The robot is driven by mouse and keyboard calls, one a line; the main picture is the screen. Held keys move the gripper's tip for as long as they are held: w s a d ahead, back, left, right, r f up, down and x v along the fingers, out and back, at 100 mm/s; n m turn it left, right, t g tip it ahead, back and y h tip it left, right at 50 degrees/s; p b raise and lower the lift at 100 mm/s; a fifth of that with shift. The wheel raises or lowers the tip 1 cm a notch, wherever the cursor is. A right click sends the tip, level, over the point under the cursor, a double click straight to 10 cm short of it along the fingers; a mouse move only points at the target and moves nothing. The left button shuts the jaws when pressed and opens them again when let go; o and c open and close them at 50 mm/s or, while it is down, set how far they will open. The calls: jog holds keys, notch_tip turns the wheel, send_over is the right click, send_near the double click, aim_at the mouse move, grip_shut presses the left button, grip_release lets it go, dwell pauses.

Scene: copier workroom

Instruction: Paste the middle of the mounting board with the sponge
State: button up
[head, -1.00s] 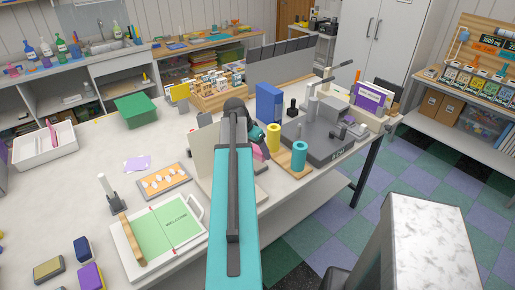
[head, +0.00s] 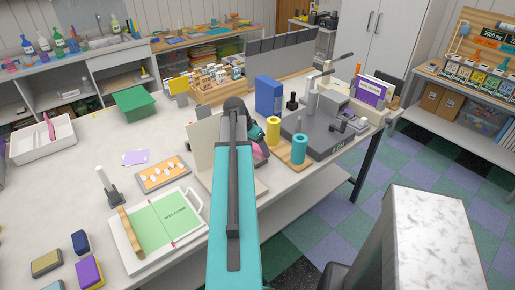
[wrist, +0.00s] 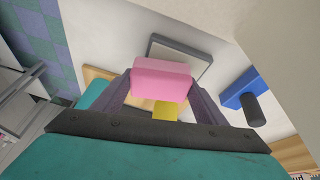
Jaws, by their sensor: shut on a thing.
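The pink sponge (wrist: 163,79) is between the two fingers of my gripper (wrist: 162,92), which is shut on it. In the head view a bit of the pink sponge (head: 259,147) shows just right of my teal arm, which hides most of my gripper. A cream board (head: 200,143), seemingly the mounting board, stands upright left of my arm, and the arm covers much of it. In the wrist view a large pale surface (wrist: 282,38) fills the upper right; I cannot tell if it is the board. The sponge appears apart from it.
A yellow cylinder (head: 273,130) and a teal cylinder (head: 299,150) stand on a wooden base right of my gripper. A grey-rimmed tray (wrist: 205,53) lies behind the sponge.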

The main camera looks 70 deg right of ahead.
aim_at(257, 147)
jog(key=shift+a+f+b, duration=0.1)
jog(key=shift+f+b, duration=0.3)
jog(key=shift+f, duration=0.25)
dwell(1.9)
jog(key=shift+r, duration=0.15)
jog(key=shift+w+r+p, duration=0.1)
jog(key=shift+r+p, duration=1.8)
jog(key=shift+r, duration=1.55)
jog(key=shift+r, duration=0.1)
